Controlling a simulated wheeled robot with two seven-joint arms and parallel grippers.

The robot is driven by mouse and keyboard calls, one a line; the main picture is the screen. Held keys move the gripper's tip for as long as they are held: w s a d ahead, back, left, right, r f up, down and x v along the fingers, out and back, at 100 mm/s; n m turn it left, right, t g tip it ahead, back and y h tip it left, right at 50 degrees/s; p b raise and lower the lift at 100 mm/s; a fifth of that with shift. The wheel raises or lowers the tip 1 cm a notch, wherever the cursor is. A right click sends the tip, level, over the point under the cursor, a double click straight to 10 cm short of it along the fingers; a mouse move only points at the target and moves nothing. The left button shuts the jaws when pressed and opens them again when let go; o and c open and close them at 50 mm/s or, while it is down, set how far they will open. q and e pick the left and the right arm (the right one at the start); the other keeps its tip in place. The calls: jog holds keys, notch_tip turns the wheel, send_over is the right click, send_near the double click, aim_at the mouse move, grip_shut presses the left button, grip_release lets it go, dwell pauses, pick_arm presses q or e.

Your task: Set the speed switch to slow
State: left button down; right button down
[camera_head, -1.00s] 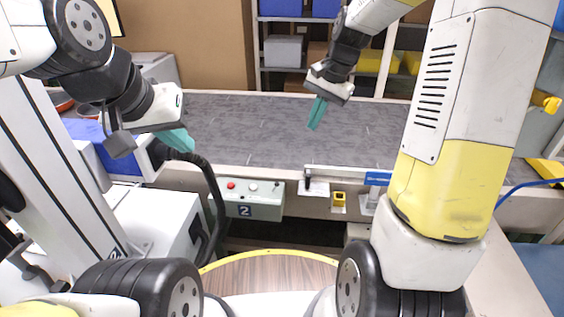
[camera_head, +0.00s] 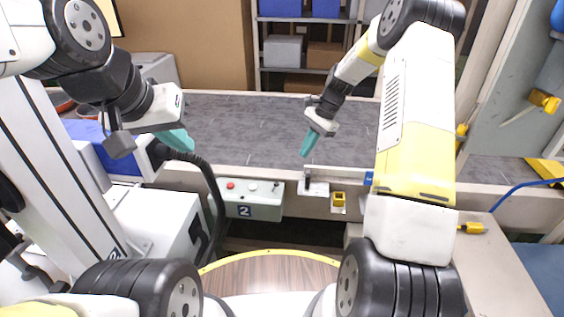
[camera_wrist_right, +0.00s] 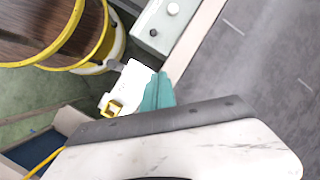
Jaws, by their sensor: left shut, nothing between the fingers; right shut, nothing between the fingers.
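A white plate (camera_head: 318,189) on the conveyor's front side carries a small dark lever (camera_head: 308,180), which looks like the speed switch; its markings are too small to read. In the right wrist view the plate (camera_wrist_right: 134,75) shows partly behind the fingers. My right gripper (camera_head: 308,146) is shut and empty, its teal fingertips pointing down just above and behind the lever in the head view. Its fingers also show in the right wrist view (camera_wrist_right: 157,92). My left gripper (camera_head: 177,141) is shut and empty at the left, over the conveyor's near left part.
A grey button box (camera_head: 255,207) marked 2 sits left of the plate. A yellow square fitting (camera_head: 339,200) is right of and below it. The grey conveyor belt (camera_head: 230,125) is bare. A round wooden top with a yellow rim (camera_head: 270,256) stands in front.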

aim_at(275, 188)
jog(key=shift+f, duration=0.1)
jog(key=x, duration=1)
jog(key=shift+s+a, duration=0.1)
jog(key=shift+a, duration=0.1)
jog(key=s+a, duration=0.1)
jog(key=s+a+r, duration=0.1)
jog(key=a, duration=0.1)
